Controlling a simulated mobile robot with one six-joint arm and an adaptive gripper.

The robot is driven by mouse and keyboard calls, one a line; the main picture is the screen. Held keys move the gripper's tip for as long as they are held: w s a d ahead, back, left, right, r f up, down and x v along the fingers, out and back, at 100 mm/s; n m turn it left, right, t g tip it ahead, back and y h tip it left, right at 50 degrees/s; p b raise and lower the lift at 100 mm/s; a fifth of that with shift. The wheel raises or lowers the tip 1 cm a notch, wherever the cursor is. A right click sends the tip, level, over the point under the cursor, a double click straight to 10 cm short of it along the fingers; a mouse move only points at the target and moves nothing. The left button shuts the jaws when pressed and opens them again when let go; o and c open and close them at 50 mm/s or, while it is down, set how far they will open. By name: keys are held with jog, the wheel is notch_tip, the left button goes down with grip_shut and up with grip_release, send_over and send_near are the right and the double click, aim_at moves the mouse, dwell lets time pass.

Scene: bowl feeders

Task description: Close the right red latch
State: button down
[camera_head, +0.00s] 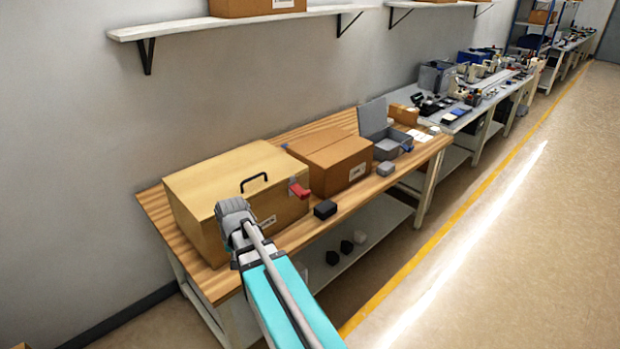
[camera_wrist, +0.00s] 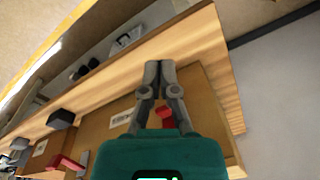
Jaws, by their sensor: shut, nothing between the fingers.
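A light wooden box (camera_head: 205,185) with a black lid handle (camera_head: 254,182) stands on the workbench, its lid down. The right red latch (camera_head: 299,188) sits at the lid edge near the box's front right corner and sticks outward. It also shows at lower left in the wrist view (camera_wrist: 66,163). Another red latch (camera_wrist: 164,114) shows behind my fingers in the wrist view; my arm hides it in the head view. My gripper (camera_head: 234,208) is at the box's front left part, apart from the right latch. In the wrist view its fingers (camera_wrist: 160,66) are together and empty.
A cardboard box (camera_head: 331,160) stands close to the right of the wooden box. A small black block (camera_head: 325,209) lies on the bench in front, near the right latch. A grey open case (camera_head: 392,143) is farther right. A wall shelf (camera_head: 225,22) hangs above.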

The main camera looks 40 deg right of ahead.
jog(key=w+d+r+m+t+p, duration=0.1)
jog(key=w+d+r+m+p, duration=0.3)
jog(key=d, duration=0.4)
jog(key=w+d+r+m+p, duration=0.2)
jog(key=d+r+p, duration=0.2)
jog(key=d+r, duration=0.3)
notch_tip(320, 180, up, 7)
jog(key=m+t+p, duration=0.1)
jog(key=m+p, duration=0.5)
jog(key=p, duration=0.2)
send_over(307, 192)
jog(key=s, duration=0.4)
jog(key=shift+d+f, duration=0.1)
jog(key=shift+f, duration=0.1)
jog(key=shift+f+b, duration=0.1)
jog(key=shift+b, duration=0.25)
jog(key=b+x, duration=0.6)
jog(key=x, duration=0.1)
jog(key=b+x, duration=0.6)
jog(key=b, duration=0.1)
jog(key=shift+w+f, duration=0.3)
